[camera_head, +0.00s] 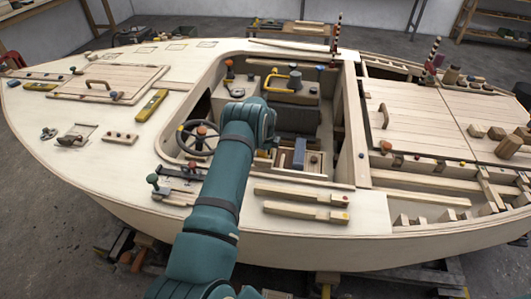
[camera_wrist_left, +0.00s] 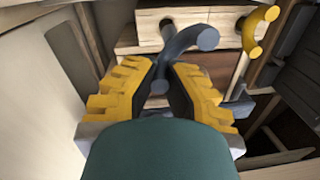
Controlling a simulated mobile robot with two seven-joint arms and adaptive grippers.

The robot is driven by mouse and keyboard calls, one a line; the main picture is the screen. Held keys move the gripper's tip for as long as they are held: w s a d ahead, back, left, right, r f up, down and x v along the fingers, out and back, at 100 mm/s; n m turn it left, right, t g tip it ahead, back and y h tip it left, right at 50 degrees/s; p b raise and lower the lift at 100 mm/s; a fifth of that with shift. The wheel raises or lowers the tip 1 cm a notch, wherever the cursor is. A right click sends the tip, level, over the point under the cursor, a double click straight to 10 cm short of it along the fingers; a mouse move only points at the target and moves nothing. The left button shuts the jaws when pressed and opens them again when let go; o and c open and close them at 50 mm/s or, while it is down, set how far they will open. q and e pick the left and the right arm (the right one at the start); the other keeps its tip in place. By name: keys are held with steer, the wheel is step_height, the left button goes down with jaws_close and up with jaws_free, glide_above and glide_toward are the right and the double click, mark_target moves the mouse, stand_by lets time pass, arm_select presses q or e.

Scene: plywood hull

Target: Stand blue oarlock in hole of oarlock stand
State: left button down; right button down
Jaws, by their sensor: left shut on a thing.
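The blue oarlock (camera_wrist_left: 181,45) is a blue-grey forked piece with curved arms, seen in the left wrist view. My left gripper (camera_wrist_left: 158,76) is shut on it, with its yellow toothed fingers on either side. A pale wooden block (camera_wrist_left: 132,35) lies just beyond the oarlock and looks like the oarlock stand. A yellow curved piece (camera_wrist_left: 249,36) stands at its right end. Whether the oarlock touches the block or is over a hole, I cannot tell. In the head view my left arm reaches into the cockpit and hides its own fingers. My right gripper is not in view.
The cockpit has raised wooden walls around it. A steering wheel (camera_head: 197,137) is left of my arm, and a divided tray with a blue block (camera_head: 299,154) is to its right. Two wooden bars (camera_head: 301,194) lie on the near deck. The far left deck has bare room.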

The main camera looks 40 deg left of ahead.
arm_select(q)
steer(key=shift+f+b, duration=0.3)
steer(key=shift+f, duration=0.9)
steer(key=shift+f+b, duration=1.15)
steer(key=shift+b, duration=0.1)
steer(key=c, duration=1.1)
jaws_free()
steer(key=shift+o, duration=0.2)
step_height(320, 180, up, 12)
steer(key=shift+s+d, duration=0.3)
steer(key=shift+s, duration=0.05)
